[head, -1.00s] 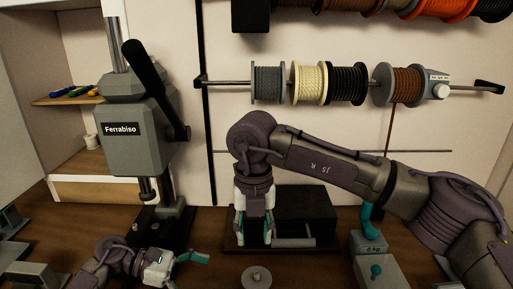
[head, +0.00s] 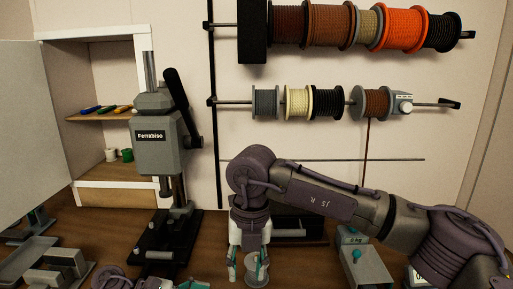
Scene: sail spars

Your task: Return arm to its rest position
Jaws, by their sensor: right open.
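My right arm comes in from the right and bends down at its wrist. My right gripper (head: 248,277) points down, its white and teal fingers apart, low over the table in front of the black box. A small grey round piece (head: 257,270) shows at the fingers; I cannot tell whether they touch it. My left gripper (head: 142,284) shows only in part at the bottom edge, and its fingers are mostly cut off.
A grey drill press (head: 160,145) labelled Ferrabiso stands left of my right arm. A black box (head: 304,222) is behind my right wrist. A grey scale-like device (head: 364,267) stands right of the gripper. Rope spools (head: 330,103) hang on wall rods above. Grey metal trays (head: 50,265) lie at left.

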